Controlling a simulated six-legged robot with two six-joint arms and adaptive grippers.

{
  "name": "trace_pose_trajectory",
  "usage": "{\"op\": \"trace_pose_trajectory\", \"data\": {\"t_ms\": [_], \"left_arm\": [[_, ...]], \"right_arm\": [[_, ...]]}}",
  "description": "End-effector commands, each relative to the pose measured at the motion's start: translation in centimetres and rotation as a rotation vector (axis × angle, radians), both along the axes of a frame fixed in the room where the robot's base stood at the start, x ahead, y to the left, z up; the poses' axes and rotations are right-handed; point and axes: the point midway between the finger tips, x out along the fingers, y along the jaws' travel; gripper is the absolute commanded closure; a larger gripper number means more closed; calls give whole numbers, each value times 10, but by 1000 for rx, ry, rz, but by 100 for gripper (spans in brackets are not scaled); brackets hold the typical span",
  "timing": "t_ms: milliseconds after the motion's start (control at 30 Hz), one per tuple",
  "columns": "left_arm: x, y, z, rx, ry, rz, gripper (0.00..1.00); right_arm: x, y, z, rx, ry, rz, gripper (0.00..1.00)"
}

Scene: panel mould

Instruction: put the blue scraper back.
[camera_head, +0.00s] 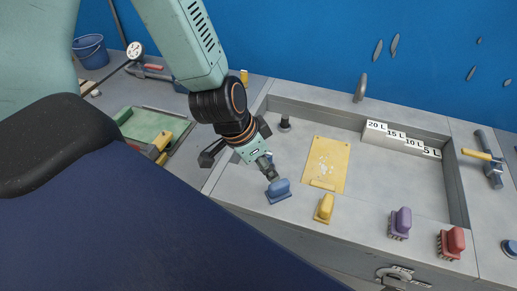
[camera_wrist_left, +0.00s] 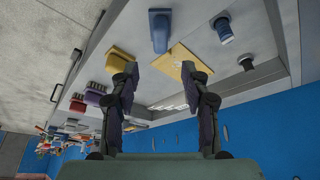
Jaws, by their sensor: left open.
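The blue scraper (camera_head: 278,190) stands on the front ledge of the grey mould, left of the yellow scraper (camera_head: 324,208). In the left wrist view the blue scraper (camera_wrist_left: 160,28) shows above the gap between the fingertips, apart from them. My left gripper (camera_head: 240,150) is over the left end of the mould, behind and left of the blue scraper; its fingers (camera_wrist_left: 160,70) are spread with nothing between them. In the head view its fingertips are partly hidden by its own body. My right gripper is in neither view.
A yellow plate (camera_head: 325,165) lies in the recess, near stepped volume labels (camera_head: 400,138). A purple brush (camera_head: 400,222) and red brush (camera_head: 451,242) stand along the front ledge. A dark peg (camera_head: 285,123) stands at the recess's left. A green tray (camera_head: 150,135) lies left.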

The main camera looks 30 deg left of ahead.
Motion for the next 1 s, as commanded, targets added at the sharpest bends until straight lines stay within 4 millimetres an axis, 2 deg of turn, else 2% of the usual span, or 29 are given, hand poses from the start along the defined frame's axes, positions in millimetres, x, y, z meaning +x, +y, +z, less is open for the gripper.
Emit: {"op": "trace_pose_trajectory", "data": {"t_ms": [167,267,367,500,700,833,1000], "left_arm": [[-2,0,-2,2,5,3,54],[-13,1,-17,11,39,36,54],[-36,3,-45,29,103,111,54],[-81,5,-88,59,201,245,54],[-150,2,-135,87,312,417,54],[-185,-1,-152,92,361,499,54],[-207,-4,-160,92,390,553,54]], "right_arm": [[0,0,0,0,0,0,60],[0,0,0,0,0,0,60],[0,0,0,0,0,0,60],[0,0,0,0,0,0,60],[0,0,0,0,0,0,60],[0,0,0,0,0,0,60],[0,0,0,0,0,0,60]]}}
